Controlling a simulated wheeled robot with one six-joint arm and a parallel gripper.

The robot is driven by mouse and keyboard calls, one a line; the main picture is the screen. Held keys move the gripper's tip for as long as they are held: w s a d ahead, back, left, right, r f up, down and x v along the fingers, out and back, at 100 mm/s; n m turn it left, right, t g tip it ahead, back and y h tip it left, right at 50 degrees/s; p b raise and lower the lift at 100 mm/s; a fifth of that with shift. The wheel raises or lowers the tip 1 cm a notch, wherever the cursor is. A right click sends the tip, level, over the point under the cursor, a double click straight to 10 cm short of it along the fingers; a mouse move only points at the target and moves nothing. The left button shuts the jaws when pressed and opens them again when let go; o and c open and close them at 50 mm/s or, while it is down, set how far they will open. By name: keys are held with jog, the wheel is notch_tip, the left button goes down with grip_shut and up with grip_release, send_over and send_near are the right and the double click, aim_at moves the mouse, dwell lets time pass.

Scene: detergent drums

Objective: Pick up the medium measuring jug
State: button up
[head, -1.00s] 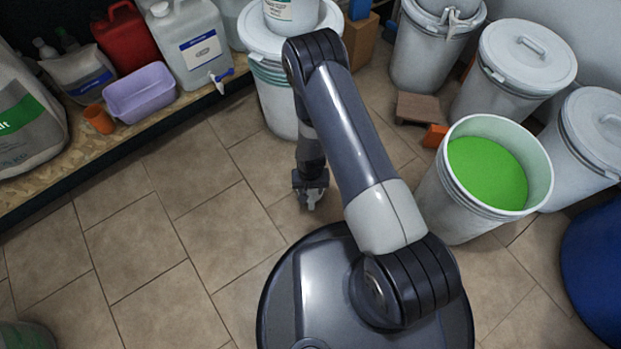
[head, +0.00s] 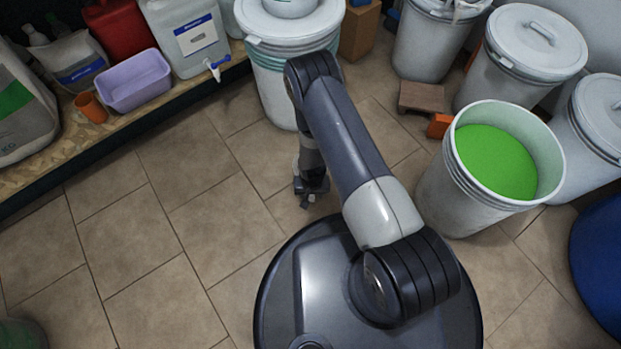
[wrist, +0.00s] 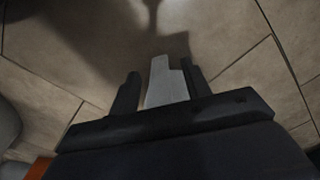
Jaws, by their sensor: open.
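I cannot make out a measuring jug for certain in either view. A small orange cup (head: 90,107) stands on the low shelf at the left in the head view, and I cannot tell whether it is a jug. My gripper (head: 308,195) points down over the bare tiles, in front of the white lidded drum, and looks empty. In the wrist view, my gripper (wrist: 158,75) shows its dark fingers apart, with a light grey piece between them that I cannot identify. Only tiles and shadow lie beyond it.
The wooden shelf (head: 100,135) carries a lilac tub (head: 135,82) and a white canister (head: 187,38). The white drum (head: 290,35) stands ahead. An open drum of green powder (head: 495,162) and a wooden block (head: 421,97) stand right.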

jog(key=shift+c, duration=0.3)
jog(key=shift+r, duration=0.1)
grip_shut()
